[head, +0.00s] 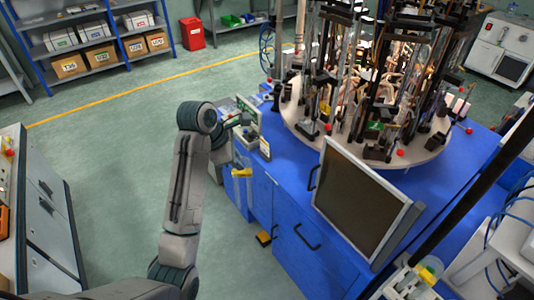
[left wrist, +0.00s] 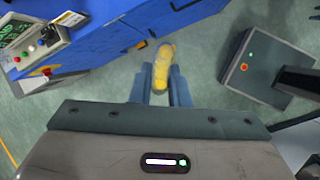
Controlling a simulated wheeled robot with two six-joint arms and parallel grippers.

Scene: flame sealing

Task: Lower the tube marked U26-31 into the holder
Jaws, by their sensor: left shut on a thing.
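My left gripper (head: 242,180) is in front of the left side of the blue workbench (head: 262,190), in mid-air over the floor. It is shut on a yellow piece (head: 242,172), which also shows between the two fingers in the left wrist view (left wrist: 163,65). I cannot read any mark on it, so I cannot tell whether it is the tube U26-31. A pale rack-like unit (head: 408,284) with a yellow-topped item stands at the lower right; I cannot tell whether it is the holder. My right gripper is not in view.
A round machine table (head: 420,150) crowded with rods and clamps stands on the workbench. A monitor (head: 362,200) is at its front. A small control box (head: 248,125) sits at its left edge, close to my left arm.

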